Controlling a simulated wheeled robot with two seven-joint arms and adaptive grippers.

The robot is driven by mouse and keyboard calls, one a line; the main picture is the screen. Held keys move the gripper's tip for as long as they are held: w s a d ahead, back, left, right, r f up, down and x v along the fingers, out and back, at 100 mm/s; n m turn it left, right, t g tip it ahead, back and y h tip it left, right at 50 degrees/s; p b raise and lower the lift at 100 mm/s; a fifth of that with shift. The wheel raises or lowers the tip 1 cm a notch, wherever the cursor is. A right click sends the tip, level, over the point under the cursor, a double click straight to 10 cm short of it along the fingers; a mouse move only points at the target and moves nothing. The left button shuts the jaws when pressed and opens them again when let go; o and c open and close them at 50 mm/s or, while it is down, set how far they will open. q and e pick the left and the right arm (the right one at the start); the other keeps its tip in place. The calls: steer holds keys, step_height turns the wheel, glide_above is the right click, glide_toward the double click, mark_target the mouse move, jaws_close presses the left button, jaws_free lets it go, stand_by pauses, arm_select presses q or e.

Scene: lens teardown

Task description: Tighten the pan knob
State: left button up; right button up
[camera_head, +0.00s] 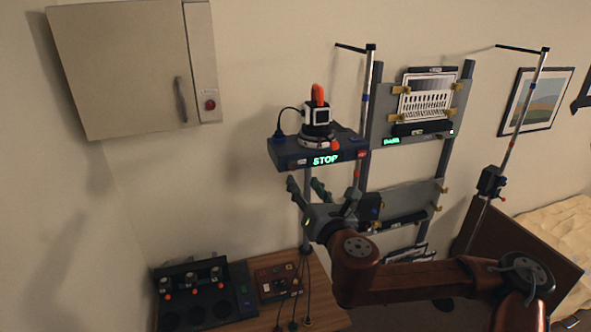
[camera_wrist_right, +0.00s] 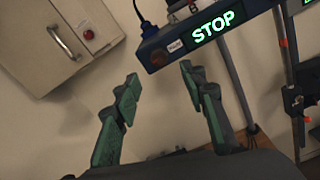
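A dark console (camera_head: 290,156) with a green STOP display sits on a pole and carries a small black-and-white camera-like unit (camera_head: 318,117) with an orange top. A small red knob (camera_head: 336,143) shows at the unit's base. I cannot tell for sure which part is the pan knob. My right gripper (camera_head: 304,184) is open and empty, just below the console and apart from it. My left gripper is not in view.
A wall cabinet (camera_head: 120,70) hangs at upper left. A wooden table (camera_head: 325,308) below holds a black device (camera_head: 205,300) and a red box (camera_head: 279,280) with cables. A rack (camera_head: 452,110) with panels and a second pole (camera_head: 522,120) stand to the right.

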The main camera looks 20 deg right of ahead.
mark_target(294, 167)
steer(key=w, duration=0.2)
steer(key=w+p, duration=0.1)
steer(key=w, duration=0.1)
steer(key=w+p, duration=0.1)
steer(key=w, duration=0.1)
steer(key=shift+w+r, duration=0.3)
steer(key=shift+w, duration=0.05)
steer(key=shift+w+f+p, duration=0.1)
steer(key=shift+w+p, duration=0.25)
steer(key=shift+w, duration=0.25)
steer(key=shift+c, duration=0.6)
jaws_close()
